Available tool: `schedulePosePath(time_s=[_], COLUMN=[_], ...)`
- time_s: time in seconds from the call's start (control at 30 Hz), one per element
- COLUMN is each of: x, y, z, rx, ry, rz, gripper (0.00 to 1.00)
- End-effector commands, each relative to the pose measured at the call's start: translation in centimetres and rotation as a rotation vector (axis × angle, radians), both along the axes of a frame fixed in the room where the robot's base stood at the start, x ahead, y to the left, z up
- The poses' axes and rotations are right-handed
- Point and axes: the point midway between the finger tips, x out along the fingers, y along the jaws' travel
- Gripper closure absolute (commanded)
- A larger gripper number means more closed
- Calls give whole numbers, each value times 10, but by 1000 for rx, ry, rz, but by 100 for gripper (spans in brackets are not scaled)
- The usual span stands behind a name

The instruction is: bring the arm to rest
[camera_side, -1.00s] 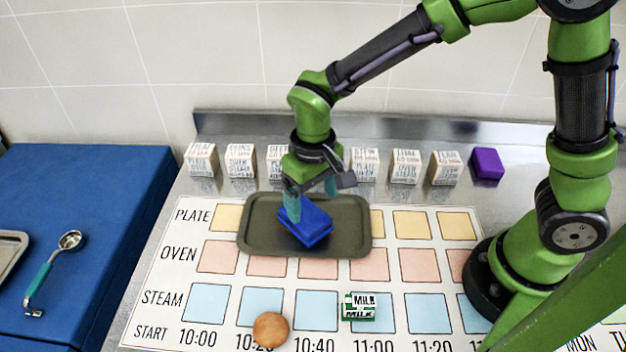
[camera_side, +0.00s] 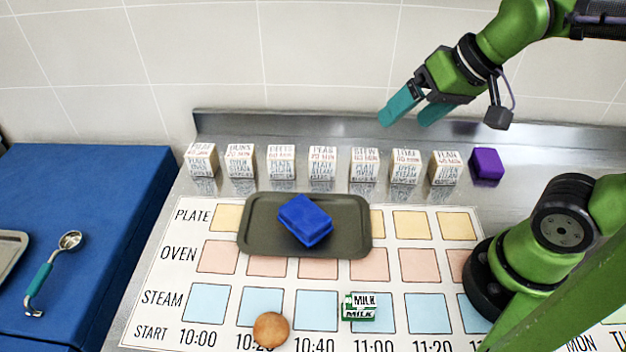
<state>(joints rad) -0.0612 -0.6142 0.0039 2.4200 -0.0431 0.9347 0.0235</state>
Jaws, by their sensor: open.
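My gripper (camera_side: 410,112) is raised in the upper right of the side view, above the back of the steel counter. Its teal fingers are apart, with nothing between them, and point down to the left. It is clear of everything on the counter. A blue block (camera_side: 305,220) lies on the dark grey tray (camera_side: 262,243), which rests over the PLATE and OVEN rows of the printed chart.
A row of several printed white blocks (camera_side: 322,163) and a purple block (camera_side: 487,164) stand along the counter's back. A milk carton (camera_side: 359,306) and a round brown bun (camera_side: 271,329) lie in front. A teal-handled scoop (camera_side: 38,287) lies on the blue surface (camera_side: 95,235) at left.

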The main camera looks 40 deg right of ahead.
Motion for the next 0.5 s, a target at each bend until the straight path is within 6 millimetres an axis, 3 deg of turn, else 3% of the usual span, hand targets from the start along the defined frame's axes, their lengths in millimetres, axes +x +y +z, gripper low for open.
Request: schedulePosePath(time_s=[0.2, 0.5], x=[-16, -17], y=[-13, -13], z=[4, 4], rx=[17, 18], ry=[-88, -90], rz=[-50, -51], gripper=[15, 15])
